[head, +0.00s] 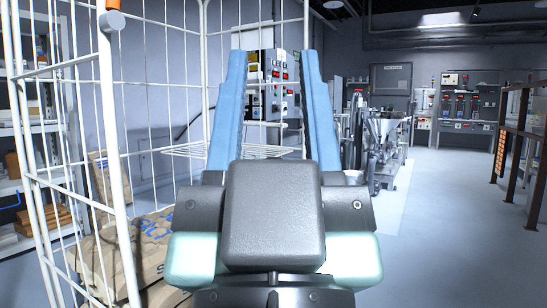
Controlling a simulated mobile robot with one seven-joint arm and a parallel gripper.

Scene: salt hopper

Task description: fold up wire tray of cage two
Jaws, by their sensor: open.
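A white wire cage (112,160) fills the left half of the head view, with tall mesh walls and an orange-capped front post. No number shows on it. The white wire tray (180,151) lies about level inside, at mid-height. Its middle part is hidden behind my left finger, and some of it shows between my fingers. My gripper (273,58) is open and empty, with two blue fingers pointing up and away from me. The fingers overlap the tray in the picture; I cannot tell their distance from it, and I see no grasp.
Brown sacks (140,250) lie in the cage's bottom. Shelving (30,130) with boxes stands behind it at left. A machine with a metal hopper (385,130) stands back right of my gripper. The grey floor (450,230) between is clear.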

